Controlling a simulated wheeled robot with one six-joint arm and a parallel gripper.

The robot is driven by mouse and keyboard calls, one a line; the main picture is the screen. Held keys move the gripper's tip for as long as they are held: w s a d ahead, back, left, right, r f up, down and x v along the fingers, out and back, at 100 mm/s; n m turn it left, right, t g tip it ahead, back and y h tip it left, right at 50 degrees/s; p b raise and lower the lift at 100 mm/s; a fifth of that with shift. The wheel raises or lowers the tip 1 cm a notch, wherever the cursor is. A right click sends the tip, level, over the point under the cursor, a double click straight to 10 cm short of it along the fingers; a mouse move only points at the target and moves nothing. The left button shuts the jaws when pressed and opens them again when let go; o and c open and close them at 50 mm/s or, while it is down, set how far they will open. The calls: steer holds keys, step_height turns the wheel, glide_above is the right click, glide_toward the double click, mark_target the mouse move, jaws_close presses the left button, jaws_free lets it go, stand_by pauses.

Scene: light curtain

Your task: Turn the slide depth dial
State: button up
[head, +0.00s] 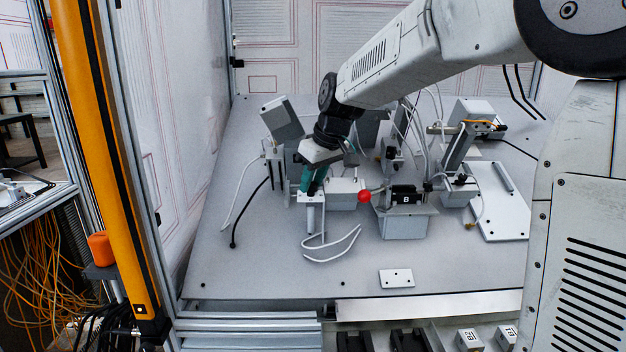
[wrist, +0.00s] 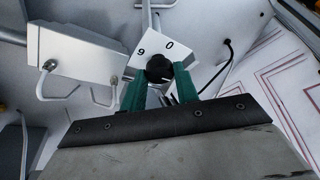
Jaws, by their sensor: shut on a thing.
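The slide depth dial (wrist: 159,68) is a round black knob on a white plate with the marks 9 and 0, in the upper middle of the wrist view. My gripper (wrist: 159,80) has its two green fingers on either side of the knob and is shut on it. In the head view my gripper (head: 314,180) points down at the left of the fixtures, above a white upright cylinder (head: 312,217). The dial is hidden behind the fingers there.
A box with a red ball knob (head: 364,196) stands close to the right of my gripper. A grey tilted box (head: 282,118) is close behind at left. White cables (head: 335,247) lie in front. The front left of the grey table (head: 240,265) is clear.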

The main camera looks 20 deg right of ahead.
steer(key=o, duration=1)
steer(key=shift+c, duration=0.2)
steer(key=v, duration=0.7)
steer(key=shift+s+r, duration=0.15)
steer(key=shift+r, duration=0.2)
steer(key=shift+d, duration=0.1)
steer(key=s+f+m+g, duration=0.1)
steer(key=s+f, duration=0.3)
steer(key=s, duration=0.7)
steer(key=s+d+f+m+h, duration=0.1)
steer(key=s+f, duration=0.3)
steer(key=s, duration=0.8)
steer(key=s+f+m+g+h, duration=0.1)
steer(key=s+f+m, duration=0.2)
steer(key=s, duration=0.8)
steer(key=shift+s+d+f+g, duration=0.2)
steer(key=shift+s+f+g, duration=0.15)
steer(key=shift+f, duration=0.25)
